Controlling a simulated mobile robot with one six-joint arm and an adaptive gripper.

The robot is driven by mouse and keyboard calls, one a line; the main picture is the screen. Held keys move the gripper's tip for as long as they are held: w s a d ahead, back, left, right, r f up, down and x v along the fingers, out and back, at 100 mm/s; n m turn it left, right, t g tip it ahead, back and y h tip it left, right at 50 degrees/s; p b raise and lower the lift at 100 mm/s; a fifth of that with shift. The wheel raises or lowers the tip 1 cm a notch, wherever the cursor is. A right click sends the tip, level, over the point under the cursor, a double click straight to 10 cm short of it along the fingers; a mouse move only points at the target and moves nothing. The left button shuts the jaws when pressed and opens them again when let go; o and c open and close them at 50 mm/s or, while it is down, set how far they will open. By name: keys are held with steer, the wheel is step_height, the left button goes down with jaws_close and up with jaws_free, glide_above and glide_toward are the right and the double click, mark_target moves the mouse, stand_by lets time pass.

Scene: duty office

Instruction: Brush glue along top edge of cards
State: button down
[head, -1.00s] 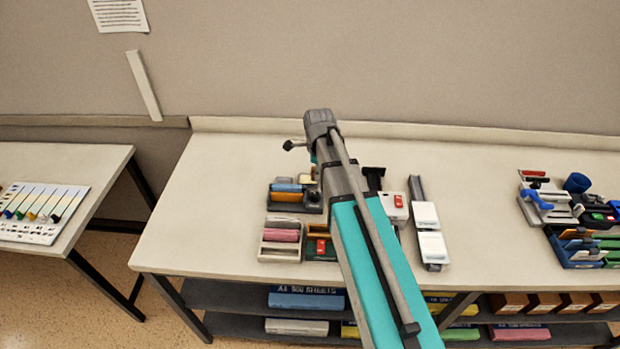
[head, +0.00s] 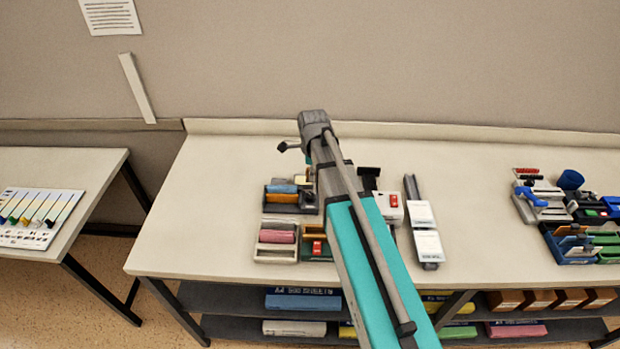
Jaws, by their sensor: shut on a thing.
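Two white blocks that look like card stacks lie one behind the other, the rear one (head: 420,213) and the front one (head: 428,245), on a narrow dark grey holder (head: 411,187) at the middle of the bench. My arm rises from the bottom of the head view, just left of the stacks, and ends above the bench. My gripper is not clearly visible; the arm seems to hide it. A small dark part (head: 287,147) sticks out left of the arm's upper end; I cannot tell what it is. I cannot make out a glue brush or glue pot.
Left of my arm stand a tray with pink rolls (head: 278,235) and a dark holder with blue and orange pieces (head: 284,192). A white device with a red button (head: 390,206) stands beside the stacks. Colourful stationery (head: 575,215) fills the right; bench between is clear. A chart (head: 35,215) lies on the left table.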

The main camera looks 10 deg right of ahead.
steer(key=b, duration=0.4)
glide_above(303, 180)
step_height(303, 180, down, 4)
steer(key=shift+d+f, duration=0.1)
steer(key=shift+f, duration=0.1)
steer(key=shift+f+b, duration=0.15)
steer(key=shift+b, duration=0.2)
steer(key=shift+f+b, duration=2.8)
steer(key=shift+f, duration=0.05)
steer(key=shift+s+f+b, duration=0.1)
steer(key=shift+f+b, duration=0.4)
steer(key=shift+b, duration=0.05)
stand_by(0.6)
steer(key=shift+r, duration=0.1)
step_height(303, 180, up, 7)
steer(key=p, duration=0.7)
stand_by(0.5)
stand_by(0.6)
